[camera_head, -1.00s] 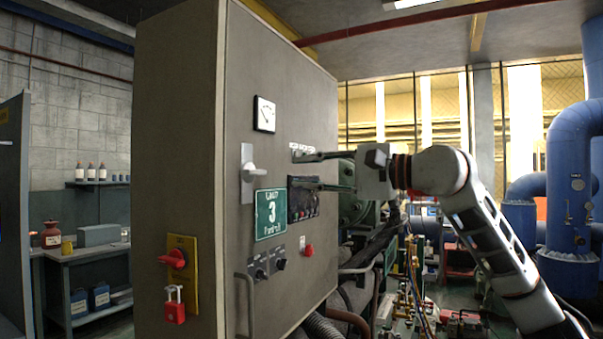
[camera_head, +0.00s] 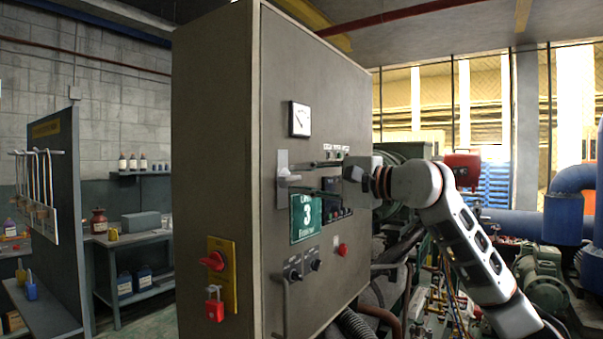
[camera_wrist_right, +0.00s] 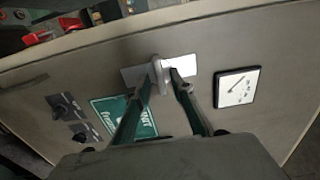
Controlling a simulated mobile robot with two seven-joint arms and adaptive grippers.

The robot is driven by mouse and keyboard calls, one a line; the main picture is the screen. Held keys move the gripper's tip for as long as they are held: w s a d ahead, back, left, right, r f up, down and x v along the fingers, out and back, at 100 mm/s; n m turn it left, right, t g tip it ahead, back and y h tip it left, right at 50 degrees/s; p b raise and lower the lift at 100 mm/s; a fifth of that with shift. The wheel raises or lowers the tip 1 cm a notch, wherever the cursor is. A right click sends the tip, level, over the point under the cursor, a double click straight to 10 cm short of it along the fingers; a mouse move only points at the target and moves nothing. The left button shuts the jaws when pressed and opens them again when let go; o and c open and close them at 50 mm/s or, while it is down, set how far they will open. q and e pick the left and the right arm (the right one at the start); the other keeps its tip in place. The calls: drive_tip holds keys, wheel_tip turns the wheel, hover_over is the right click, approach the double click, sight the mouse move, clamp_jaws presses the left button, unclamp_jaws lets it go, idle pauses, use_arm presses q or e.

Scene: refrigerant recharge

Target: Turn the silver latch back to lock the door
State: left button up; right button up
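The silver latch (camera_head: 282,181) is on the front of the grey cabinet door (camera_head: 335,95), above the green sign (camera_head: 306,216). In the right wrist view the latch plate (camera_wrist_right: 183,66) is at the upper middle, with its rounded handle (camera_wrist_right: 157,74) sticking out toward me. My right gripper (camera_head: 297,173) reaches in from the right in front of the door. Its two fingers (camera_wrist_right: 163,80) are apart, with the handle between their tips; whether either touches it I cannot tell. My left gripper is not in view.
A white gauge (camera_head: 300,119) is above the latch. Black knobs (camera_head: 293,274), a red button (camera_head: 343,250) and a door handle (camera_head: 281,307) are lower down. A red switch on a yellow plate (camera_head: 229,275) and a red padlock (camera_head: 214,309) are on the cabinet's side.

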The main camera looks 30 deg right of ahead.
drive_tip(key=shift+w+a, duration=0.1)
drive_tip(key=shift+w, duration=0.15)
clamp_jaws()
drive_tip(key=m, duration=0.3)
drive_tip(key=shift+s+m, duration=0.1)
drive_tip(key=shift+m, duration=0.7)
drive_tip(key=m, duration=0.3)
drive_tip(key=shift+m, duration=0.7)
